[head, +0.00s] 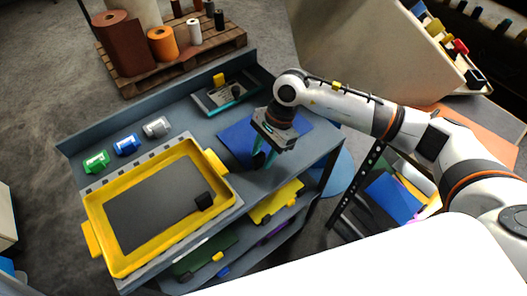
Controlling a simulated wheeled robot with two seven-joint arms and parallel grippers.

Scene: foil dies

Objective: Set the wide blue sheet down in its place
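A blue sheet (233,135) lies on or just above the right part of the grey bench top. Its middle is hidden by my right gripper (264,160). It shows on both sides of the gripper. The gripper points down over the sheet, with its fingers near the sheet's front part. I cannot tell whether they are open, shut or touching the sheet. Another blue sheet (394,197) lies on the rack at the right. My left gripper is not in view.
A yellow frame (96,225) with a dark bed stands on the bench's left. Green (96,162), blue (126,145) and white (157,127) blocks line the back. A grey device (228,95) stands behind the sheet. Shelves below hold a yellow piece (275,203). A pallet (185,62) with rolls stands behind.

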